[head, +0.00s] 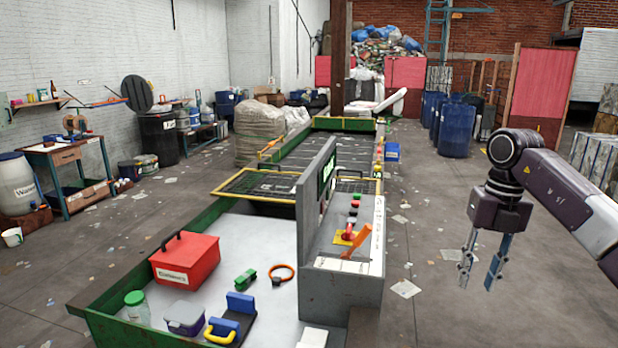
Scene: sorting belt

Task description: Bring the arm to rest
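My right arm comes in from the right edge, and its gripper (480,272) hangs fingers down over the bare floor, right of the control console. Its two fingers are apart with nothing between them. It touches nothing that I can see. My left gripper is out of the picture.
The grey console (342,285) with coloured buttons stands beside the green-edged sorting table (245,232). A red box (186,262), a jar (136,306), a lidded tub (184,318), a green toy (246,279) and an orange ring (282,274) lie there. Blue barrels (457,130) stand behind; littered floor is open.

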